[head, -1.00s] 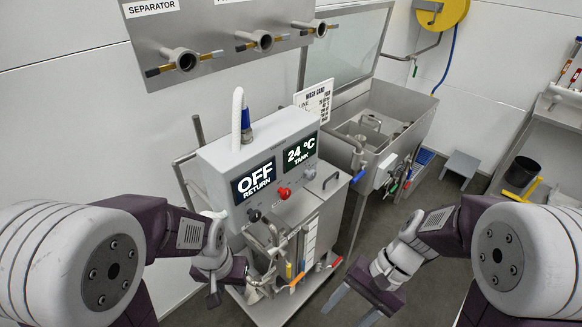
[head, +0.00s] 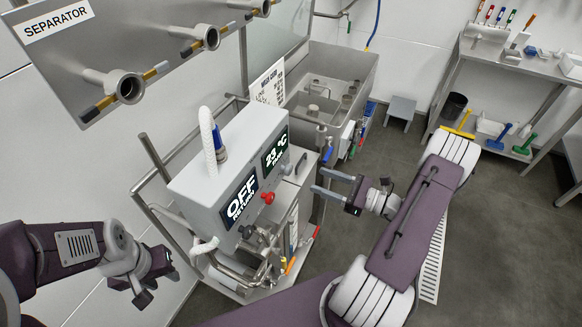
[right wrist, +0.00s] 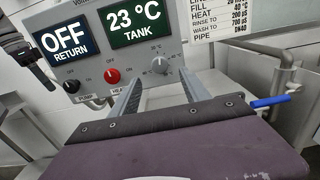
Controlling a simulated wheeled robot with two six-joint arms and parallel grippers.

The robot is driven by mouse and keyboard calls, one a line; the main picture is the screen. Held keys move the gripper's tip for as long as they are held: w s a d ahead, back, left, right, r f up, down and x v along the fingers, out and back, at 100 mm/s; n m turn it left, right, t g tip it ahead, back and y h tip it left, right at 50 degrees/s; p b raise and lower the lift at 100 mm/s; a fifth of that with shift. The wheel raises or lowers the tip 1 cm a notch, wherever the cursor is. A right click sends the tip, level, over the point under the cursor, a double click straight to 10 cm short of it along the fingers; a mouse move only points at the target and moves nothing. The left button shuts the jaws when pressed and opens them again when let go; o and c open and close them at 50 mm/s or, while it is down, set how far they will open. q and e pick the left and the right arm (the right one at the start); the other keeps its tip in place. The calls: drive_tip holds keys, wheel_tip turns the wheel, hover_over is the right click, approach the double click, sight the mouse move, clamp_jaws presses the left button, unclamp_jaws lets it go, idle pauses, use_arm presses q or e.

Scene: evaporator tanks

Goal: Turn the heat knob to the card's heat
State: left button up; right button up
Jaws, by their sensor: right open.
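The control box (head: 195,185) carries a black knob (right wrist: 71,86), a red knob (right wrist: 113,76) and a grey dial knob (right wrist: 160,66) with a degree scale. A partly hidden "HEA" label sits below the red knob. The grey dial looks like the heat knob; its exact setting is unclear. The wash card (head: 268,88) shows in the right wrist view (right wrist: 225,14), its heat line apparently reading 40 °C. My right gripper (head: 317,181) is open and empty; in the right wrist view its fingers (right wrist: 158,78) flank the grey dial, apart from it. My left gripper (head: 143,299) hangs low left, its jaws unclear.
The box displays read OFF for return (head: 241,198) and 23 °C for tank (head: 275,152). A blue-handled valve (right wrist: 270,102) and pipework stand right of the box. A steel sink (head: 330,90) lies behind. The floor at right is open up to a shelf bench (head: 510,75).

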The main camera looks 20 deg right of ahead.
sight(291, 170)
drive_tip(key=p+x, duration=0.2)
drive_tip(key=x, duration=0.6)
drive_tip(key=shift+w+a, duration=0.25)
drive_tip(key=shift+a, duration=0.15)
drive_tip(key=shift+w+a+f, duration=0.2)
drive_tip(key=shift+w+a, duration=0.2)
drive_tip(key=shift+w, duration=0.1)
clamp_jaws()
